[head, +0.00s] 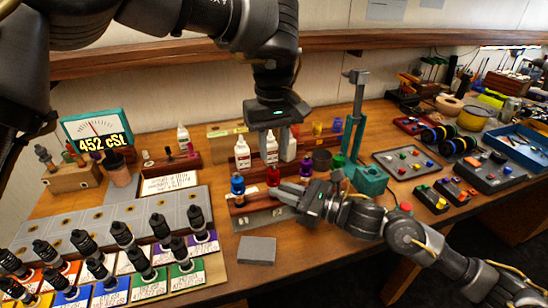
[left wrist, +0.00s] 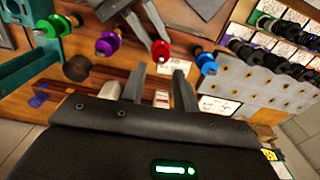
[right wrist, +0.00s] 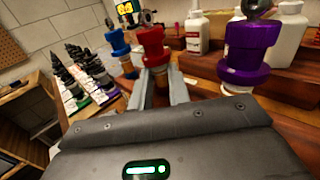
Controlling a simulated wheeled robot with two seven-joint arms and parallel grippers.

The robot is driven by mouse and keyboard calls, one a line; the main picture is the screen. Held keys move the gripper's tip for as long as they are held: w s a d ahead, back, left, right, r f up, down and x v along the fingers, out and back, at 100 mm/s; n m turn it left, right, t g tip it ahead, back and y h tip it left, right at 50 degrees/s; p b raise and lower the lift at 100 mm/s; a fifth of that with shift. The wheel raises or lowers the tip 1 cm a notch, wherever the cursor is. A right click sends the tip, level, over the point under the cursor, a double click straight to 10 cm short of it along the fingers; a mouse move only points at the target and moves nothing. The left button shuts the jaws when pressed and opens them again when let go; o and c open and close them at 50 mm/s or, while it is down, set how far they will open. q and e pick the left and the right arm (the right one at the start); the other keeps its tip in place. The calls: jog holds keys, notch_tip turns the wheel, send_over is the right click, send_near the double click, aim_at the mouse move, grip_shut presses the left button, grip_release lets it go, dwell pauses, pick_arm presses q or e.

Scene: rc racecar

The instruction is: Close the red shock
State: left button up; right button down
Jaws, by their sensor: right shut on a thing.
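The red shock (head: 273,176) stands in the wooden stand between a blue and a purple shock. It also shows in the right wrist view (right wrist: 151,45) and the left wrist view (left wrist: 161,50). My right gripper (head: 284,192) is shut on its lower part, one finger on each side. My left gripper (head: 274,138) hangs above and behind the shocks with its fingers pointing down. In the left wrist view its fingers (left wrist: 158,80) are apart, with a white bottle (left wrist: 162,98) seen beyond the gap. I cannot tell whether a cap is on the red shock.
The blue shock (head: 237,185) and purple shock (head: 306,166) stand close on either side. White bottles (head: 242,152) stand behind. A teal stand (head: 367,180) rises at the right. A grey pad (head: 257,250) lies in front.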

pick_arm(q)
notch_tip(320, 180, up, 8)
dwell(0.5)
pick_arm(e)
jog(key=c, duration=1.2)
grip_release()
jog(key=shift+c, duration=0.2)
pick_arm(q)
jog(key=shift+f, duration=0.1)
pick_arm(e)
jog(key=shift+d, duration=0.1)
jog(key=shift+s+d+f, duration=0.1)
jog(key=shift+s+d, duration=0.05)
jog(key=shift+d, duration=0.1)
jog(key=b+v, duration=0.3)
jog(key=v, duration=0.6)
jog(key=shift+s+d, duration=0.1)
jog(key=shift+d, duration=0.15)
pick_arm(q)
notch_tip(320, 180, down, 3)
jog(key=shift+f, duration=0.1)
pick_arm(e)
jog(key=shift+s+d, duration=0.15)
jog(key=shift+d, duration=0.1)
